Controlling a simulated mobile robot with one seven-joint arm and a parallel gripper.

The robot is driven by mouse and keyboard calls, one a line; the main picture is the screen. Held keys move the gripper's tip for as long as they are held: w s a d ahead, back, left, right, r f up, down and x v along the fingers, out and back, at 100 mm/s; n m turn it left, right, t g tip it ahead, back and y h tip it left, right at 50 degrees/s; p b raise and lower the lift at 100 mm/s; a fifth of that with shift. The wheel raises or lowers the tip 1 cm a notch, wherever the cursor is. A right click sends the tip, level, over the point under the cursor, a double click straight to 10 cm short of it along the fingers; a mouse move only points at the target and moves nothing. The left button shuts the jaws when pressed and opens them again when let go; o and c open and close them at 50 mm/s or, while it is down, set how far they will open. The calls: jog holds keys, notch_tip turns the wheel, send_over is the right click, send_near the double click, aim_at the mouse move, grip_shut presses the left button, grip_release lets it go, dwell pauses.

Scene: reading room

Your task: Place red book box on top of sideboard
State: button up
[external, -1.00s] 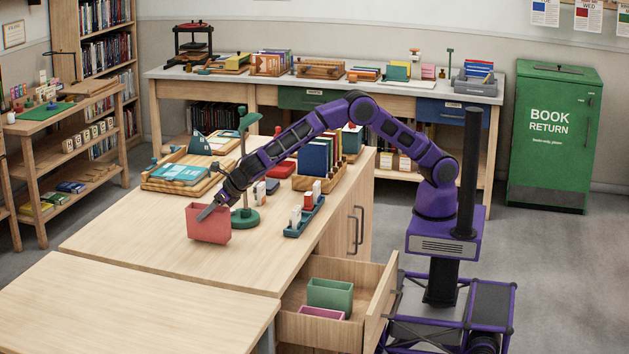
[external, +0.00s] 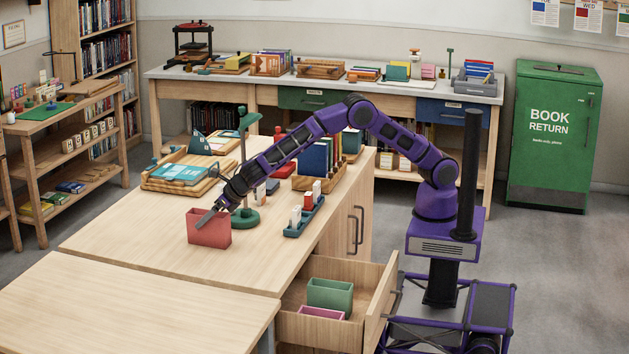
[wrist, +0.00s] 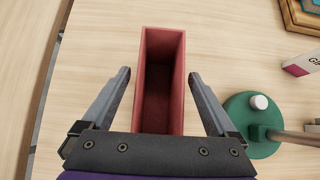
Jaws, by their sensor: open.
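The red book box (external: 209,230) stands upright on the wooden sideboard top (external: 150,240), near its front left part. It is open at the top and looks empty in the wrist view (wrist: 163,60). My gripper (external: 210,216) is at the box from above and to the right. In the wrist view my gripper (wrist: 160,85) is open, one finger on each side of the box with a gap to each wall.
A green stand (external: 244,218) with a round base is close on the right of the box. Behind are trays and books. An open drawer (external: 372,305) below holds a green box (external: 330,294) and a pink box (external: 321,313). The sideboard top left of the red box is clear.

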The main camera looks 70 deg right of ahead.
jog(key=p+v, duration=0.1)
jog(key=v, duration=1.1)
jog(key=shift+r, duration=0.15)
